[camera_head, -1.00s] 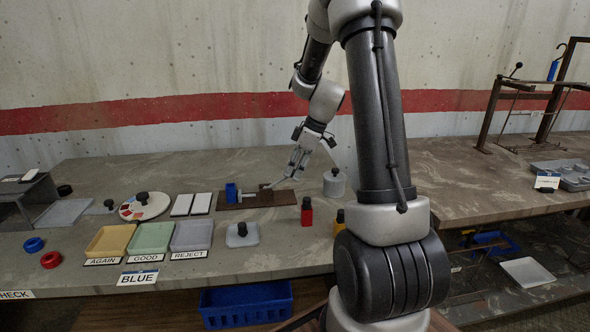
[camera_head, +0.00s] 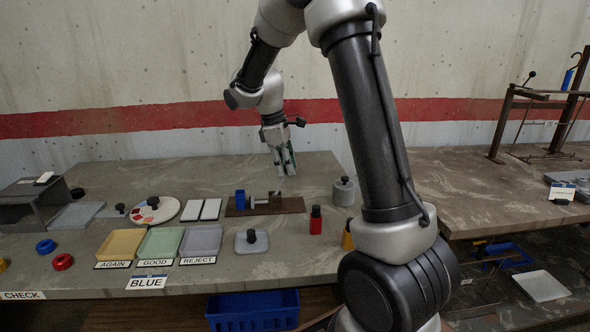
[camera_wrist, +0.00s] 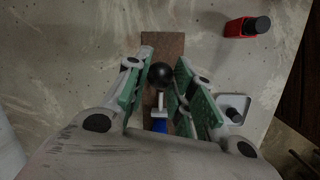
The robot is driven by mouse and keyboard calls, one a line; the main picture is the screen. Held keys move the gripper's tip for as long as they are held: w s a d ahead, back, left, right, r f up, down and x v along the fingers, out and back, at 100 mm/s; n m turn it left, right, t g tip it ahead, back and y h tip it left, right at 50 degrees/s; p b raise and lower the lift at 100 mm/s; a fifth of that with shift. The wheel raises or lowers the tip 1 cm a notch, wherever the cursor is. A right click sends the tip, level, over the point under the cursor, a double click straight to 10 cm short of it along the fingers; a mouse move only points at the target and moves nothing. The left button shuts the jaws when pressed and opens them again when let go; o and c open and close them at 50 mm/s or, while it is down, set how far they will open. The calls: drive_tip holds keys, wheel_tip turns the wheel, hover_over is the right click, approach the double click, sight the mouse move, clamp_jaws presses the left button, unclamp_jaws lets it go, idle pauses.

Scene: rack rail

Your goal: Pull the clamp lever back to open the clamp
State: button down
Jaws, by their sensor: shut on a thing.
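The clamp is mounted on a brown board (camera_head: 292,205) on the grey bench, with a blue block (camera_head: 240,198) at its left end. My gripper (camera_head: 286,172) points down over the clamp. The knob is hidden by the fingers in the head view, and the lever's exact angle is hard to tell.
A red bottle (camera_head: 316,221) and a grey cylinder (camera_head: 343,191) with a black knob stand right of the board. A white square piece (camera_head: 251,242) with a black knob lies in front. Labelled trays (camera_head: 158,243) are front left. The bench behind the board is clear.

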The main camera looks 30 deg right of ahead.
drive_tip(key=shift+w+a+r+g+h, duration=0.15)
drive_tip(key=shift+w+a+g+h, duration=0.15)
drive_tip(key=shift+a+h, duration=0.35)
drive_tip(key=shift+w+a+r+g+h, duration=0.1)
drive_tip(key=shift+w+a+g+h, duration=0.15)
drive_tip(key=shift+a+h, duration=0.35)
drive_tip(key=shift+w+a+g+h, duration=0.2)
drive_tip(key=shift+a+h, duration=0.3)
drive_tip(key=shift+h, duration=0.05)
drive_tip(key=shift+w+a+g+h, duration=0.15)
drive_tip(key=shift+w+a+h, duration=0.05)
drive_tip(key=shift+a+h, duration=0.3)
drive_tip(key=c, duration=1.2)
unclamp_jaws()
drive_tip(key=shift+a, duration=0.1)
drive_tip(key=v, duration=1.2)
drive_tip(key=shift+w, duration=0.1)
